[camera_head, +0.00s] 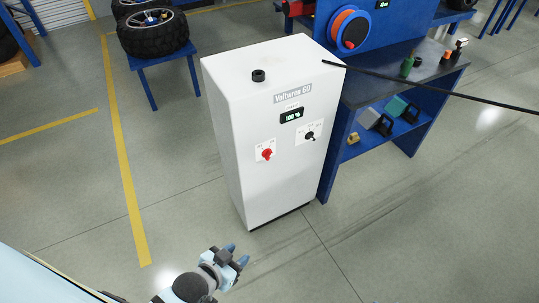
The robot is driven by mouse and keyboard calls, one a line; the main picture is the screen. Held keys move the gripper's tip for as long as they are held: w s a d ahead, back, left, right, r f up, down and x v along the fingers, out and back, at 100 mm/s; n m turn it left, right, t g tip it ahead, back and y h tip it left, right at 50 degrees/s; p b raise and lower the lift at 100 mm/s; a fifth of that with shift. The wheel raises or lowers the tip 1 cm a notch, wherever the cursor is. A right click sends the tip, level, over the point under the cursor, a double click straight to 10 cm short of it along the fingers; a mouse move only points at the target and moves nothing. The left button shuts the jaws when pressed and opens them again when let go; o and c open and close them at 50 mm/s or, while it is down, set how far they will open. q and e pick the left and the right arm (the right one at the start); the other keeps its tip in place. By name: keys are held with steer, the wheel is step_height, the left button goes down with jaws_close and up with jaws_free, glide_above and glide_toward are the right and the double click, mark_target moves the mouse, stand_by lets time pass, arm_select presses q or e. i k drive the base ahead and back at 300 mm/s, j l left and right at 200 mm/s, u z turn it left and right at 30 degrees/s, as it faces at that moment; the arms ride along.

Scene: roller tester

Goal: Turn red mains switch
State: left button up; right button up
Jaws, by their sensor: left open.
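The red mains switch (267,154) sits on a small white plate on the front of a tall white cabinet (238,118), left of a black switch (309,136). A lit display (291,115) reading 100 % is above them. My left gripper (239,257) is at the bottom of the view, in front of and below the cabinet. Its blue-tipped fingers are apart, with nothing visible between them, and it is well clear of the red switch. My right gripper is not in view.
A blue workbench (335,150) with tools and a cable reel (349,29) stands right of the cabinet. A blue table (150,64) with wheels is at the upper left. The floor before the cabinet is clear.

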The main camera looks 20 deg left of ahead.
mark_target(268, 153)
steer(key=i+j+u, duration=0.2)
steer(key=u, duration=0.3)
steer(key=i+j+u, duration=0.2)
steer(key=u, duration=0.3)
steer(key=j, duration=0.05)
